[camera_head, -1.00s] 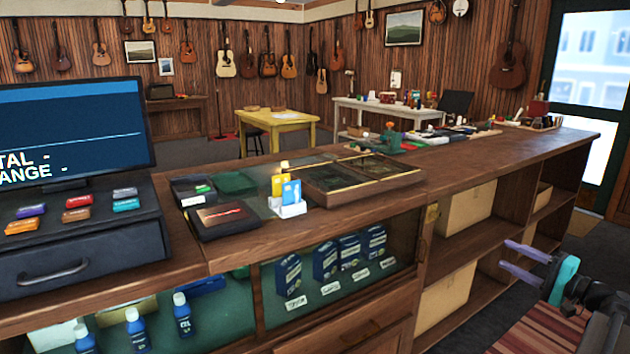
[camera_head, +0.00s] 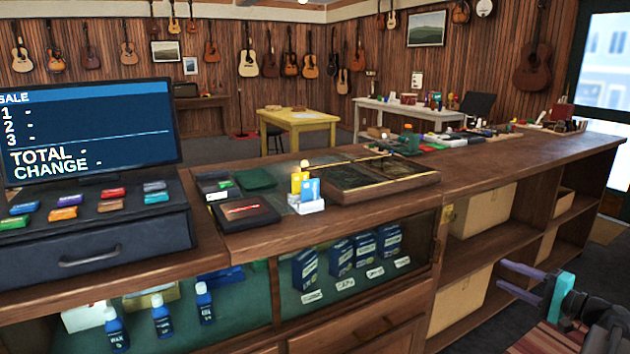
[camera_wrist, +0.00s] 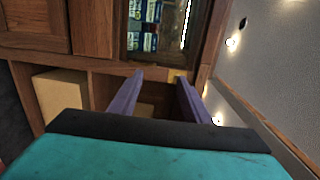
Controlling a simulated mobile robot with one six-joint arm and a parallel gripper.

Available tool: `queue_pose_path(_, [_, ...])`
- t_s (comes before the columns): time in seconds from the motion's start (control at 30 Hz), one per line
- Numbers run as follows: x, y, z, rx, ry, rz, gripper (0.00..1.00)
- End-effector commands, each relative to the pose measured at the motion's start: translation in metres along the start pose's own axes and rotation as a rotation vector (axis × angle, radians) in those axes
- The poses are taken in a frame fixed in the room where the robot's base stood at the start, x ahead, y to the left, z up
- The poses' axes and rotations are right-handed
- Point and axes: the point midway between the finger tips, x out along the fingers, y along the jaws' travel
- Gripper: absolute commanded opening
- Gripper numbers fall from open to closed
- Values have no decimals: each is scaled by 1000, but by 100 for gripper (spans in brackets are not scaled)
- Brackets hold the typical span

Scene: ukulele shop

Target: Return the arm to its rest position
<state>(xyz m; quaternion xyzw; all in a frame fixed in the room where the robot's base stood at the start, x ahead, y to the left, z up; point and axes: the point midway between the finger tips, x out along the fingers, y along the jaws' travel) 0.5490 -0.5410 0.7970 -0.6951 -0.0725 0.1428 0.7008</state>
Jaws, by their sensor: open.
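My gripper (camera_head: 522,281) is at the lower right of the head view, in front of the open shelves of the wooden counter (camera_head: 520,165). Its two purple fingers are apart with nothing between them. In the wrist view, my gripper (camera_wrist: 157,92) also shows with its fingers spread, the counter front beyond them. The teal part of my gripper fills the bottom of that view. The rest of my arm runs off the lower right of the head view.
A cash register (camera_head: 90,232) with a screen (camera_head: 85,130) stands on the counter at left. A card holder (camera_head: 306,198) and display tray (camera_head: 375,180) sit mid-counter. Cardboard boxes (camera_head: 478,215) fill shelves near my gripper. A yellow table (camera_head: 300,122) stands behind. Floor at far right is clear.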

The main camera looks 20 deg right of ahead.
Motion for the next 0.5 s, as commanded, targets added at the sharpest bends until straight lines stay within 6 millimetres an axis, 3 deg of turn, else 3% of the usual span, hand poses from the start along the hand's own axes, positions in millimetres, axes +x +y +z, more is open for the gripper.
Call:
queue_pose_path(0.27, [58,50,44,33,-83,121,44])
queue_pose_path(0.5, [120,120,115,53,-201,299,44])
